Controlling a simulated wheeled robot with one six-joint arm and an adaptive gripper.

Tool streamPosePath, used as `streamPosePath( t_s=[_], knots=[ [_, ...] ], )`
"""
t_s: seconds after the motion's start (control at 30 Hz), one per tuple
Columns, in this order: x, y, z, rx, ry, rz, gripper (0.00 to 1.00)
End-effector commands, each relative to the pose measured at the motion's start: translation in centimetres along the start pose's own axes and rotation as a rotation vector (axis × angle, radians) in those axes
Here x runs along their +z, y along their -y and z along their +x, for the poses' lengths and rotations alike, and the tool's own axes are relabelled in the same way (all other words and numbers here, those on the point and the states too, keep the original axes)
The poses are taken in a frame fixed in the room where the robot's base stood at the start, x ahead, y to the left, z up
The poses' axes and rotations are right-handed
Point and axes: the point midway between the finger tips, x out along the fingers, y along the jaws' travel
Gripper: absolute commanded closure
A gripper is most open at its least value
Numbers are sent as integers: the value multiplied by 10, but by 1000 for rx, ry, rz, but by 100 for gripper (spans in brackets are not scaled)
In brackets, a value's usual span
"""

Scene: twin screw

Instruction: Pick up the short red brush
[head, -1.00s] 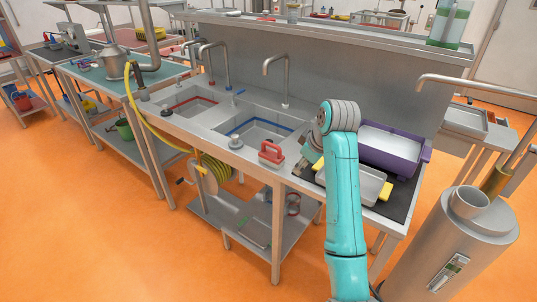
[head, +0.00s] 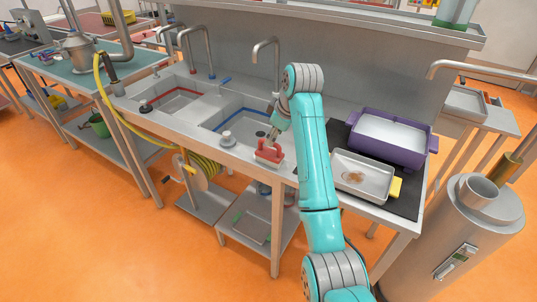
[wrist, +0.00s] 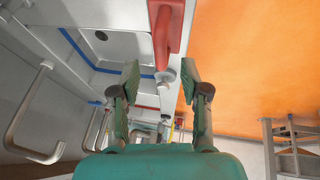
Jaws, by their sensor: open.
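The short red brush (head: 269,152), a block with a raised red handle, stands on the steel counter at the front edge, right of the blue-rimmed sink. In the wrist view its red handle (wrist: 168,30) runs down from the top edge, just beyond the fingertips and between their lines. My gripper (wrist: 160,74) is open, with nothing held between its fingers. In the head view my gripper (head: 274,132) is small and partly hidden by my arm, close above and behind the brush. I cannot tell whether it touches the handle.
A pale round plug (head: 227,139) stands left of the brush on the counter. A blue-rimmed sink (head: 240,117) and tall taps lie behind. To the right are a steel tray (head: 345,184) with a brown stain and a purple tub (head: 430,146) on a dark mat.

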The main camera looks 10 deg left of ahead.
Motion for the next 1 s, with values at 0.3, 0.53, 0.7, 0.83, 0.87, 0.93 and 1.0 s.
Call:
streamPosePath(
  t_s=[0.3, 0.53, 0.7, 0.83, 0.87, 0.93, 1.0],
  knots=[
    [0, 2, 27, -1, 1, -1, 54],
    [-1, 2, 55, 0, 1, -1, 54],
    [-1, 1, 60, 1, 0, -1, 54],
    [-1, 1, 60, 1, 0, 0, 54],
    [-1, 1, 60, 1, 0, 0, 57],
    [-1, 1, 60, 1, 0, 0, 74],
    [-1, 1, 60, 1, 0, 0, 92]
  ],
)
